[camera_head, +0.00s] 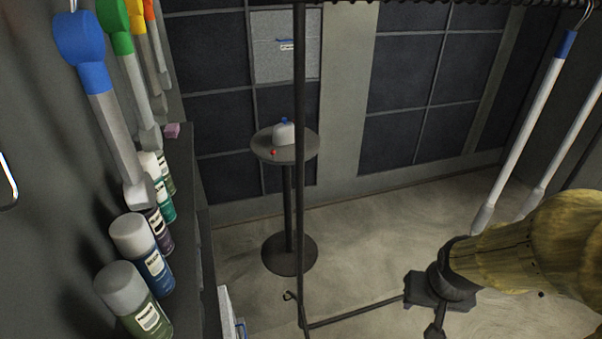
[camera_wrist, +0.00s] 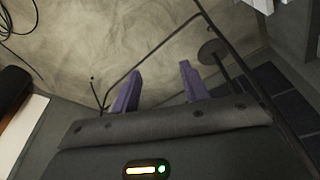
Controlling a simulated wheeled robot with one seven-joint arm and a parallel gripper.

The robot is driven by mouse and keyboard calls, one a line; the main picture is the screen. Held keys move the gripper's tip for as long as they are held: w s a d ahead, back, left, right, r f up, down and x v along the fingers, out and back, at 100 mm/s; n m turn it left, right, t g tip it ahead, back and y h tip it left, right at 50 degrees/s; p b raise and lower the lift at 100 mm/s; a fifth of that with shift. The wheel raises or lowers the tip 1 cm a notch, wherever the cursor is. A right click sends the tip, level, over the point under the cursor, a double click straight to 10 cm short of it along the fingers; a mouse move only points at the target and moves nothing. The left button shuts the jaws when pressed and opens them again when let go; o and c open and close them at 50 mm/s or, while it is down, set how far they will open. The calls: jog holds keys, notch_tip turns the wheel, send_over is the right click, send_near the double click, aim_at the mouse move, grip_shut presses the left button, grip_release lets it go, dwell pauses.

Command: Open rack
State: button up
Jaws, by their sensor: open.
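A dark metal rack frame (camera_head: 300,180) stands in the middle of the head view, with a thin upright pole, a bar along the floor and a rail along the top. Its thin bars also show in the wrist view (camera_wrist: 150,57). I cannot tell whether this frame is the task's rack. My gripper (camera_wrist: 160,67) shows two purple fingers spread apart in the wrist view. Nothing is between them but the floor behind. The fingers do not show in the head view. A pale wall panel (camera_head: 268,66) with a blue-marked handle is at the back.
A round pedestal table (camera_head: 262,148) holds a white bottle (camera_head: 285,133) and a small red item. At left, a shelf carries several spray cans (camera_head: 150,262) below hanging tools with coloured ends (camera_head: 82,45). White poles (camera_head: 520,140) hang at right.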

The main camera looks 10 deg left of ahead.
jog(key=w+a+f+t, duration=0.4)
jog(key=w+a+t, duration=0.3)
jog(key=w+a, duration=0.6)
jog(key=w+a+r+n+t+y, duration=0.1)
jog(key=a+r+n+t+y, duration=0.2)
jog(key=a, duration=1)
notch_tip(320, 180, up, 4)
jog(key=t+y, duration=0.2)
jog(key=t, duration=0.2)
jog(key=shift+a+n+y, duration=0.15)
jog(key=shift+n+y, duration=0.25)
jog(key=shift+w, duration=0.2)
